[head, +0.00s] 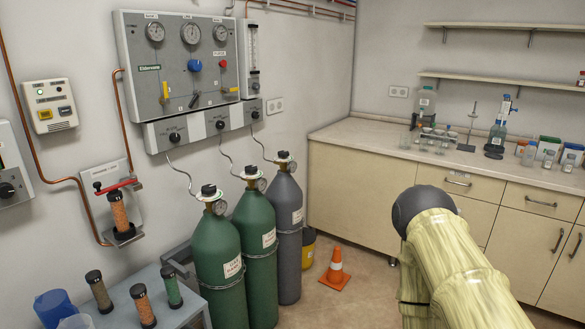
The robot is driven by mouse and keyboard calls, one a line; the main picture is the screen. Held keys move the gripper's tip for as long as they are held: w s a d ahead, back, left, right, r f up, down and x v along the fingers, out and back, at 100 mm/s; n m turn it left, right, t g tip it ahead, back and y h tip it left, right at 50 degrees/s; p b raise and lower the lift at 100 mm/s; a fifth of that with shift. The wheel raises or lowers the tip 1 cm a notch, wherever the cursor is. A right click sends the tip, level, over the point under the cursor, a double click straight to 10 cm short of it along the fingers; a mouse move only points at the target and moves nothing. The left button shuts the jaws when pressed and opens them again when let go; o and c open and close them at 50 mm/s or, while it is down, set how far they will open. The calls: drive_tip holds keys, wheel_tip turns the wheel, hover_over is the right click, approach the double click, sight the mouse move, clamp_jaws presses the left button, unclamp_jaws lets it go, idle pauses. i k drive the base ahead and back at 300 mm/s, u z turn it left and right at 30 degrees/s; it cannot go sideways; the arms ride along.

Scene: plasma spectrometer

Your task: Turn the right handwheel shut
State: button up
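Three gas cylinders stand against the wall, each with a black handwheel on top. The right handwheel (283,155) sits on the grey cylinder (287,215). The middle handwheel (251,171) is on a green cylinder (258,235), and the left handwheel (208,190) is on another green cylinder (218,265). I cannot tell how far any of them is turned. The wall panel (180,75) above also carries a blue knob (194,65) and a red knob (223,63). My arm shows at lower right, well apart from the cylinders; my gripper is not visible.
An orange cone (336,268) and a yellow bin (308,247) stand on the floor right of the cylinders. A small grey table (182,315) with dark-capped tubes is at lower left. A lab counter (365,138) with glassware runs along the right.

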sight(283, 152)
drive_tip(key=z, duration=0.55)
drive_tip(key=i, duration=1.95)
drive_tip(key=u, duration=1.05)
drive_tip(key=i, duration=0.35)
drive_tip(key=u, duration=0.2)
